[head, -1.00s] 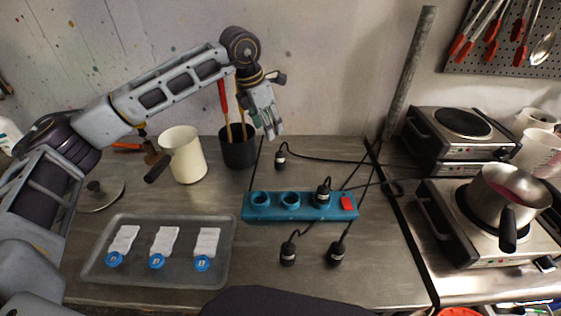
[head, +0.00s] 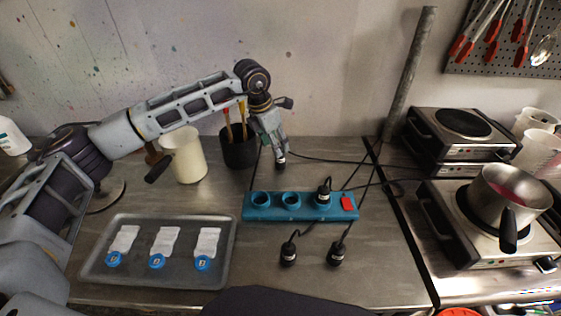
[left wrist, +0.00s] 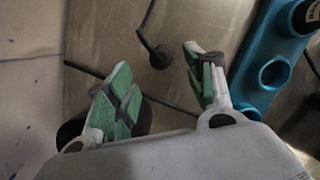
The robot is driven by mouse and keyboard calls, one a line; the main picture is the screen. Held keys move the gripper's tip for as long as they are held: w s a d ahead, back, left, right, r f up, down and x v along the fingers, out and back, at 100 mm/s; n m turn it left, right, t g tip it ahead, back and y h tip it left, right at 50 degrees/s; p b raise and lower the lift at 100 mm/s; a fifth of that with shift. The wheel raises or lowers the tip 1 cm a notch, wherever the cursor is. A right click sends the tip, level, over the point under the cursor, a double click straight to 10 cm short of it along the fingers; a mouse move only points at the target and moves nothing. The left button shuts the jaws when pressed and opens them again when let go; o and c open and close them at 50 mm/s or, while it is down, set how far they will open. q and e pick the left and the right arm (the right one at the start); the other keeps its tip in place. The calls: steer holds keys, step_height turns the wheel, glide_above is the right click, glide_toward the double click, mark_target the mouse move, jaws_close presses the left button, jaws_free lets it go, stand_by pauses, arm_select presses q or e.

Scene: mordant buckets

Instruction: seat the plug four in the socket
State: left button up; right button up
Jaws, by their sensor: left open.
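A teal socket strip (head: 275,210) lies on the bench with a red switch at its right end. Its left and middle sockets are empty; a black plug (head: 323,193) stands in the right one. Two black plugs, a left one (head: 288,254) and a right one (head: 336,254), stand in front of the strip. Another black plug (head: 280,163) is behind it. I cannot read which is plug four. My left gripper (head: 278,153) is open just above the rear plug, partly hiding it. In the left wrist view this plug (left wrist: 160,57) shows beyond the green-padded fingers (left wrist: 153,75), near the gap.
A dark pot with brushes (head: 238,150) and a cream jug (head: 186,158) stand left of my gripper. A grey tray (head: 228,245) with labelled items is at front left. Black cords cross the bench behind the strip. Hot plates and a saucepan (head: 505,200) are at the right.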

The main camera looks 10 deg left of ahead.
mark_target(280, 160)
arm_select(q)
steer(key=shift+w+d+f, duration=0.1)
steer(key=shift+f, duration=0.45)
steer(key=shift+f, duration=0.1)
steer(key=x, duration=0.4)
steer(key=shift+d, duration=0.2)
steer(key=shift+w+d+f, duration=0.1)
steer(key=shift+w+f, duration=0.05)
steer(key=shift+f, duration=0.2)
arm_select(e)
steer(key=shift+d, duration=0.2)
arm_select(q)
steer(key=shift+c, duration=0.4)
steer(key=c, duration=1)
arm_select(e)
steer(key=shift+s, duration=0.75)
